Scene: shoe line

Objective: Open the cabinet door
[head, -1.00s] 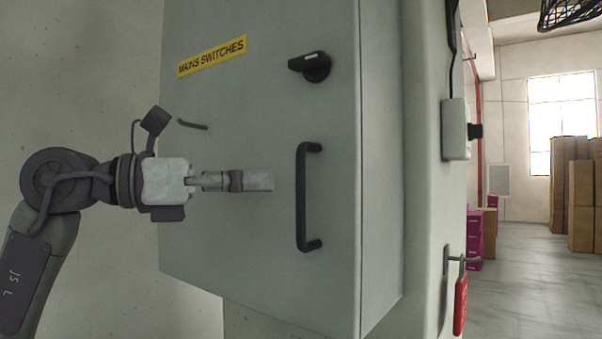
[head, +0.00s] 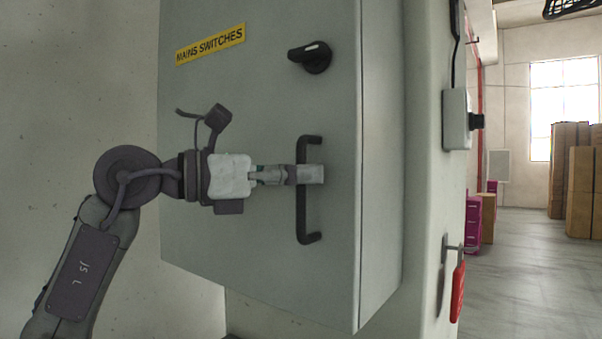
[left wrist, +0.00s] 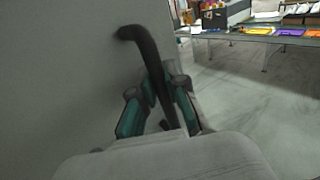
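The grey cabinet door (head: 270,95) is closed, flush with its frame, in the head view. A black bar handle (head: 302,222) stands upright near its right edge; its upper end also shows in the left wrist view (left wrist: 140,42). My left gripper (head: 312,174) reaches in from the left and its fingertips cover the middle of the handle. In the left wrist view, the fingers (left wrist: 162,90) are close together on either side of the bar and appear shut on it. Exact contact is partly hidden. My right gripper is not in view.
A black rotary knob (head: 311,57) sits above the handle, near a yellow "MAINS SWITCHES" label (head: 211,44). A wall box (head: 455,119) and a red hanging item (head: 457,290) are to the right. Open floor (head: 515,260) lies beyond, with cardboard boxes (head: 581,195) at the back.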

